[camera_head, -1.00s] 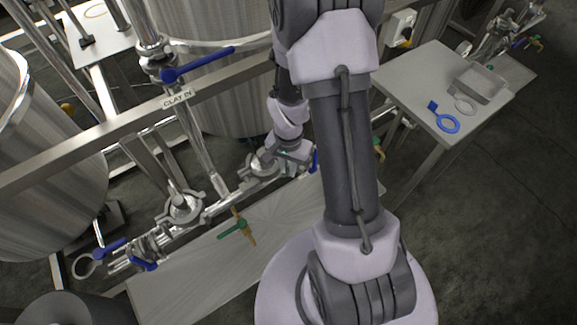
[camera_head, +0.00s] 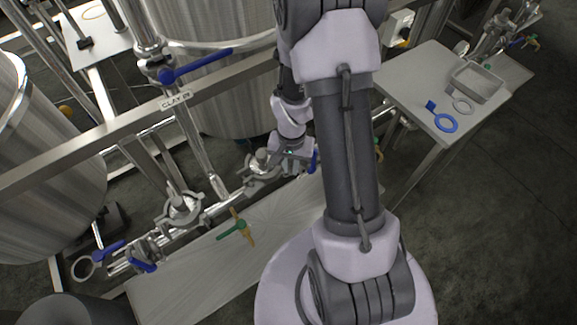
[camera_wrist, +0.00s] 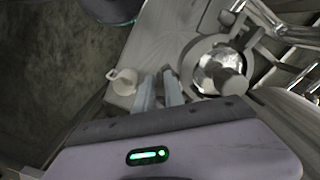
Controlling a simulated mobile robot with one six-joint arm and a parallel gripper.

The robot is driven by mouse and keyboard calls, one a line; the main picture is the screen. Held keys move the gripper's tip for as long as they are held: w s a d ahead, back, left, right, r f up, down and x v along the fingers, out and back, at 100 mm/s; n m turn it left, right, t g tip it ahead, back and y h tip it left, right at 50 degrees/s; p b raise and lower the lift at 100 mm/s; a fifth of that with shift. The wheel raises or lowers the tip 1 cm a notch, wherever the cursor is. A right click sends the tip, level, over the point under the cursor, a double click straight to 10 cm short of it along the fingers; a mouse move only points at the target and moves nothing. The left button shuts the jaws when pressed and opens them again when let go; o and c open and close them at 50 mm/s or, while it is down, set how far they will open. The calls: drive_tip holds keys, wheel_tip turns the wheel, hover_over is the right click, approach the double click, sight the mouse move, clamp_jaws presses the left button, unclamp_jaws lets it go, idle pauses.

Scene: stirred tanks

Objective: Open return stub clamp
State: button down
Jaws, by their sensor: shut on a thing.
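A steel pipe clamp (camera_head: 262,166) sits on the pipe run left of my gripper (camera_head: 293,158) in the head view. In the wrist view the round clamp (camera_wrist: 213,68) with its shiny middle lies just right of the fingers. My gripper (camera_wrist: 159,91) shows there as two pale fingers close together, shut on a small part at the clamp's side. That part is mostly hidden between the fingers, and I cannot make out its shape. In the head view my arm hides part of the pipe beside the clamp.
A second clamp (camera_head: 182,208) and blue valve handles (camera_head: 140,265) are on the pipe to the left. A side table (camera_head: 415,75) holds a tray (camera_head: 477,82) and a blue ring (camera_head: 445,123).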

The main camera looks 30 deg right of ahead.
drive_tip(key=w+d+n+p, duration=0.4)
drive_tip(key=w+d+n, duration=0.3)
drive_tip(key=n, duration=1.2)
drive_tip(key=shift+w+d+n+p, duration=0.3)
drive_tip(key=shift+w+d, duration=0.05)
drive_tip(key=shift+w, duration=0.25)
idle(1.1)
drive_tip(key=shift+w, duration=0.1)
idle(0.4)
drive_tip(key=c, duration=1.7)
unclamp_jaws()
drive_tip(key=shift+r, duration=0.1)
